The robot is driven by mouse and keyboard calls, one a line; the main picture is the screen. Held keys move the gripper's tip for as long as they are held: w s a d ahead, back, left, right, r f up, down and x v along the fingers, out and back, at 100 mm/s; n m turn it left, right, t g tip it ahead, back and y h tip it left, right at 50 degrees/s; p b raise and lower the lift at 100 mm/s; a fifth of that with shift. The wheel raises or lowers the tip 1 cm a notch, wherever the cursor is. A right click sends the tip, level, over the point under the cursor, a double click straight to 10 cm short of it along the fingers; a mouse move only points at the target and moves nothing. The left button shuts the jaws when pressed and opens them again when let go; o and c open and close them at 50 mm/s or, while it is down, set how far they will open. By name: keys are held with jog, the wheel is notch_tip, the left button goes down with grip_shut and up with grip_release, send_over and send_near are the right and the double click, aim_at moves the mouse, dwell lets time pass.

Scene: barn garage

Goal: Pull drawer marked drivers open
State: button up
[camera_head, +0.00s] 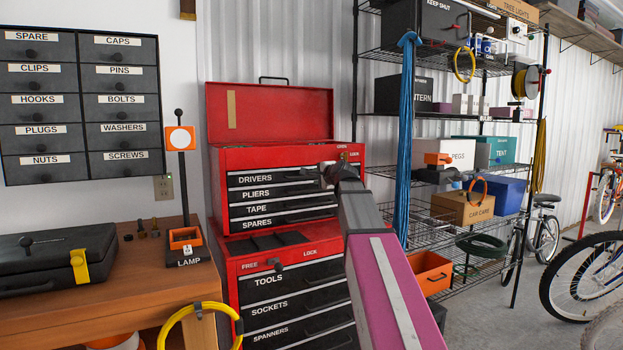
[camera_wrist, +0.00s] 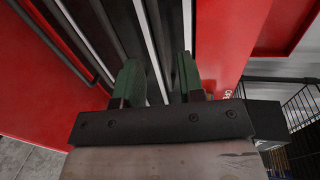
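The drawer marked DRIVERS (camera_head: 258,179) is the top black drawer of the red tool chest, and it looks shut. Its right end and handle are hidden behind my gripper (camera_head: 328,174) in the head view. In the wrist view my gripper (camera_wrist: 159,82) has its two green fingers apart, pointing at the black drawer fronts (camera_wrist: 125,25) and their pale strips. I see nothing clearly held between the fingers. Whether they touch the drawer or straddle its handle cannot be told.
The chest's red lid (camera_head: 275,112) stands open above the drawers. Below are PLIERS, TAPE and SPARES drawers, then a lower red cabinet (camera_head: 232,290). A wooden workbench (camera_head: 150,265) stands left, a wire shelf (camera_head: 440,215) right. A yellow hose loop (camera_head: 200,308) hangs at the bench corner.

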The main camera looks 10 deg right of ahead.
jog(key=x, duration=0.6)
grip_shut()
jog(key=shift+s, duration=0.1)
